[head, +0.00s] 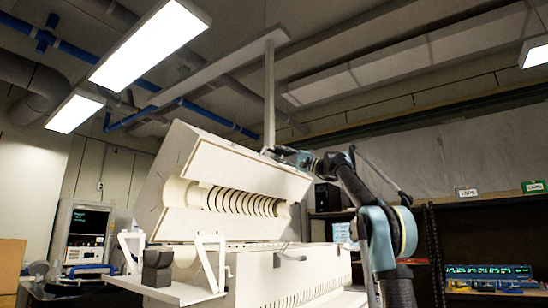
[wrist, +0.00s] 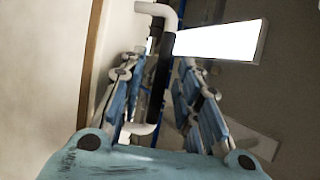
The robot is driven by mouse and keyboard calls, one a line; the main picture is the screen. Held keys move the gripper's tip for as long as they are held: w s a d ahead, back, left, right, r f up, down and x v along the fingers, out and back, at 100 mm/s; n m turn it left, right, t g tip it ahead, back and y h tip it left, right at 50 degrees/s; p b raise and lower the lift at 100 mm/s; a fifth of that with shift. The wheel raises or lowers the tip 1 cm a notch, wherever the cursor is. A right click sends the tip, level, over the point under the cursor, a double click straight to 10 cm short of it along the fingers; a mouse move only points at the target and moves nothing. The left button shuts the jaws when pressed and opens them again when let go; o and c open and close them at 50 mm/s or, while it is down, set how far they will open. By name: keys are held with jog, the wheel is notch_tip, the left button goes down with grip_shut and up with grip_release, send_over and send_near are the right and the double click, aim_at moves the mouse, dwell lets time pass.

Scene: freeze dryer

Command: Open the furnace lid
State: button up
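The white furnace (head: 290,272) stands in the middle of the head view. Its lid (head: 172,155) is raised and tilted back, and the ribbed half-round chamber (head: 245,201) shows beneath it. My gripper (head: 283,153) is at the lid's upper right edge. In the wrist view, my gripper's two blue-grey fingers (wrist: 165,88) stand apart, one on each side of a handle with a black grip (wrist: 163,72) and white bent ends. Gaps show between the fingers and the grip, so the gripper looks open around it. The handle is too small to make out in the head view.
A pale shelf (head: 185,291) with a dark block (head: 157,268) and white brackets is at the front left. A vertical post (head: 269,95) rises behind the lid. An instrument bench lies at right.

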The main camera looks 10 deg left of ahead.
jog(key=shift+x, duration=1.4)
grip_shut()
jog(key=shift+s, duration=0.1)
